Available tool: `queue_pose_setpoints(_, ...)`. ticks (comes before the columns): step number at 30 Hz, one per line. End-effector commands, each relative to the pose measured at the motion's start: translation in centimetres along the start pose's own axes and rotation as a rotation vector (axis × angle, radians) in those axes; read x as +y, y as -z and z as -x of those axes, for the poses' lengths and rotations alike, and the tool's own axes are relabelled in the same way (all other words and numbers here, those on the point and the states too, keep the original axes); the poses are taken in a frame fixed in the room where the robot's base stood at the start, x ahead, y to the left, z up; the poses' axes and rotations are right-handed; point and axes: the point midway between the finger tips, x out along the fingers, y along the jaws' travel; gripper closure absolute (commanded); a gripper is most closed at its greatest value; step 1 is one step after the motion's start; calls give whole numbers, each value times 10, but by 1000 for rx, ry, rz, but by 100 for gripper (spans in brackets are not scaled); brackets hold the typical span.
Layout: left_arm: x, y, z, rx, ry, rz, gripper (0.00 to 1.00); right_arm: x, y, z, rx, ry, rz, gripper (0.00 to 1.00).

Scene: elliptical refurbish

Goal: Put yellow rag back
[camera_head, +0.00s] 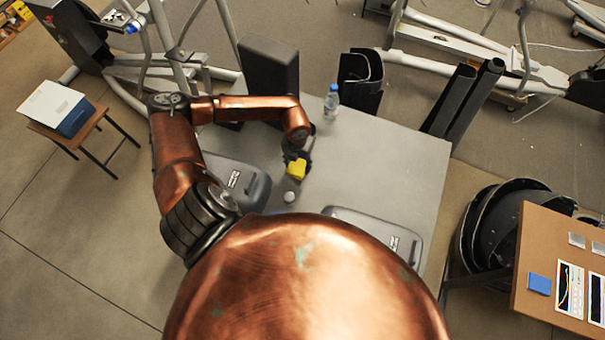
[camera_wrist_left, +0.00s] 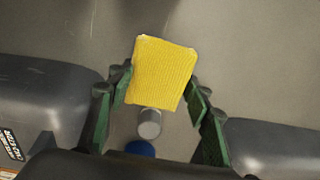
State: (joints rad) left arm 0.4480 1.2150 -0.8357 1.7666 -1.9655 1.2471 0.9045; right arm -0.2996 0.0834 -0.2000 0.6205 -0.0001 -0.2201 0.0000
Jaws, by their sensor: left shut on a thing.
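The yellow rag (camera_head: 297,169) is a small bright yellow piece of cloth over the grey table in the head view. In the left wrist view the rag (camera_wrist_left: 163,72) fills the space between the fingers. My left gripper (camera_head: 295,160) is shut on it, with green-padded fingers (camera_wrist_left: 160,100) on either side. How high the rag is above the table is hard to tell. My right gripper is not in view.
The grey table (camera_head: 390,160) holds two dark grey cases, one at left (camera_head: 235,180) and one at right (camera_head: 375,232). A water bottle (camera_head: 332,103) stands near the far edge. A small round silver object (camera_head: 289,197) sits between the cases.

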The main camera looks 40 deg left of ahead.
Motion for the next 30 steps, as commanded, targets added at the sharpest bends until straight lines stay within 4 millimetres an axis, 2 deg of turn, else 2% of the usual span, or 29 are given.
queue_pose_setpoints(3,-11,2,-12,0,2,0,76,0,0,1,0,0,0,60)
queue_pose_setpoints(11,-23,5,-27,1,1,-2,76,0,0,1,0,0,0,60)
queue_pose_setpoints(17,-22,4,-54,0,0,1,76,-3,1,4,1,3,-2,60)
queue_pose_setpoints(28,-21,4,-60,-1,0,0,76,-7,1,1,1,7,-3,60)
queue_pose_setpoints(29,-21,4,-61,-1,0,0,53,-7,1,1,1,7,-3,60)
queue_pose_setpoints(30,-21,4,-60,-1,0,-1,50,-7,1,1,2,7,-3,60)
